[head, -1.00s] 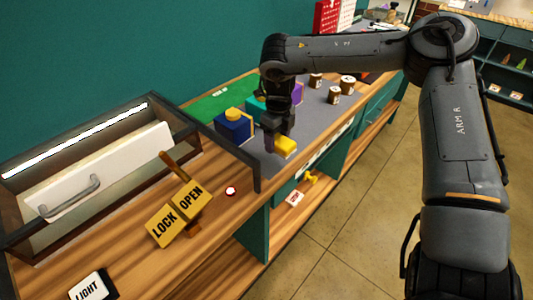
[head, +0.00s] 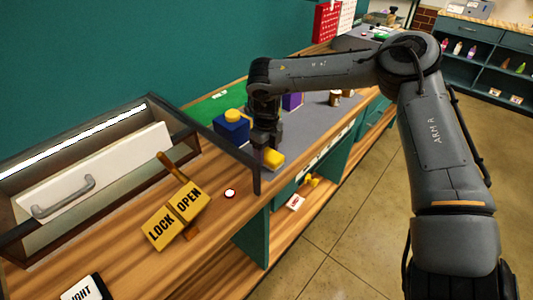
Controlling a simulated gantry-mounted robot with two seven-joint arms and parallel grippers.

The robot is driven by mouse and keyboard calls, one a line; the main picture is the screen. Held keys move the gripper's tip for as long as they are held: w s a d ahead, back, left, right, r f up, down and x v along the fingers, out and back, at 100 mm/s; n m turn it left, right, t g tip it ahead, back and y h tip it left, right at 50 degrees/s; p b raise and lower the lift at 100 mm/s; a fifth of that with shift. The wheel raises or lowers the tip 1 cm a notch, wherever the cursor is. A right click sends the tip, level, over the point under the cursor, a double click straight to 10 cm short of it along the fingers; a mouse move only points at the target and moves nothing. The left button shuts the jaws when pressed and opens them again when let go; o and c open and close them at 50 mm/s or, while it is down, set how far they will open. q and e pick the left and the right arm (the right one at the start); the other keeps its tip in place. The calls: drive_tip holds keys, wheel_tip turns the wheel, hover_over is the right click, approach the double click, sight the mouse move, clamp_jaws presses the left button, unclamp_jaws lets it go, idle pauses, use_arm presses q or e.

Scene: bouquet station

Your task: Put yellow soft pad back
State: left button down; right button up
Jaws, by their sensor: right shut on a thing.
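The yellow soft pad (head: 273,158) is a small yellow block at the front of the grey bench mat. My right gripper (head: 268,146) points down and is shut on it; the fingertips are partly hidden. I cannot tell whether the pad touches the mat. A blue box (head: 231,130) with a yellow top stands just left of the gripper. My left gripper is out of view.
A dark-framed case (head: 190,128) with a white handled panel (head: 95,175) stands at left. A LOCK/OPEN lever block (head: 178,213) and a red-white button (head: 230,194) are in front. A purple box (head: 292,101) and brown jars (head: 335,98) stand behind the arm.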

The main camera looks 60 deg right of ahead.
sight(266, 152)
drive_tip(key=shift+f, duration=0.2)
drive_tip(key=o, duration=1)
drive_tip(key=shift+r, duration=0.15)
drive_tip(key=shift+r, duration=0.6)
wheel_tip(266, 152, up, 11)
drive_tip(key=p, duration=0.3)
